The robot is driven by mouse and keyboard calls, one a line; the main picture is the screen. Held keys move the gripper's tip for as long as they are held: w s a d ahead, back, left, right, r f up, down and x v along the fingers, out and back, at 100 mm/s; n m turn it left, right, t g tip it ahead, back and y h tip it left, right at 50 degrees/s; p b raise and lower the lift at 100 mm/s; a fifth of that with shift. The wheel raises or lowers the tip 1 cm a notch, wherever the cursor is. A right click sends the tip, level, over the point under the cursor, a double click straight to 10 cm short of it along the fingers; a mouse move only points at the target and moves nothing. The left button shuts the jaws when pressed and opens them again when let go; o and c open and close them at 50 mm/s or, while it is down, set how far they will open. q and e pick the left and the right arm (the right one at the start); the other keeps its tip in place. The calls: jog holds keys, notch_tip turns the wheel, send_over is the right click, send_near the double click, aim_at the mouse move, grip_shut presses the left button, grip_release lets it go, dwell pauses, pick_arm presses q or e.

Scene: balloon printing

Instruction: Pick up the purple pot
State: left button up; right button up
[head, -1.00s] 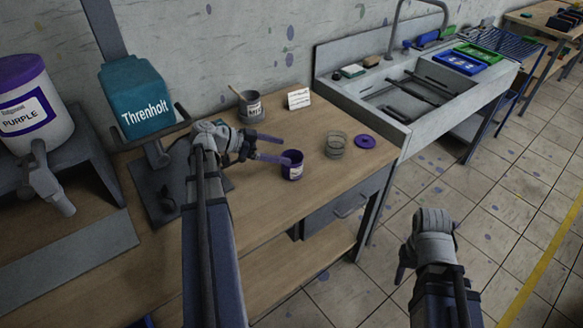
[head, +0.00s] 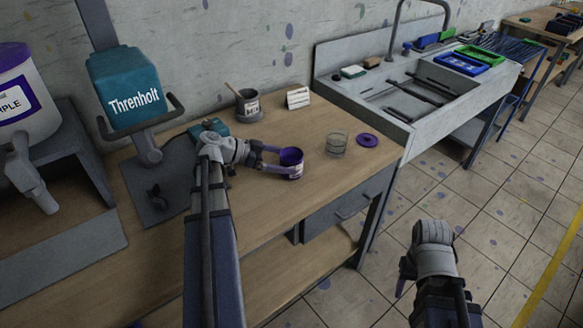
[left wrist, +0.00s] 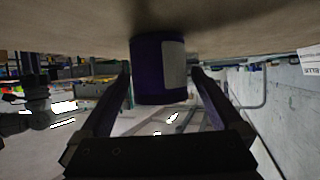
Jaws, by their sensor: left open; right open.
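The purple pot (head: 291,157), with a pale label, stands upright on the wooden workbench. It also shows in the left wrist view (left wrist: 150,72), between the two fingers. My left gripper (head: 277,159) is open, with its fingers on either side of the pot; I cannot tell if they touch it. The left wrist view also shows these fingers (left wrist: 160,95) with the pot between them. My right gripper (head: 404,279) hangs over the floor in front of the bench, away from the pot.
A wire-like cylinder (head: 337,143) and a purple lid (head: 368,140) lie right of the pot. A grey pot with a stick (head: 248,107) and a small white card (head: 298,97) stand behind. The teal Threnholt press (head: 127,90) is at left, the sink (head: 405,95) at right.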

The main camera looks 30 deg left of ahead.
aim_at(300, 163)
pick_arm(q)
jog(key=shift+w+d+f, duration=0.15)
jog(key=shift+w+d, duration=0.05)
jog(key=b+x, duration=0.2)
jog(key=x, duration=0.3)
jog(key=shift+d, duration=0.1)
jog(key=c, duration=1.3)
notch_tip(300, 163, up, 10)
jog(key=p, duration=1)
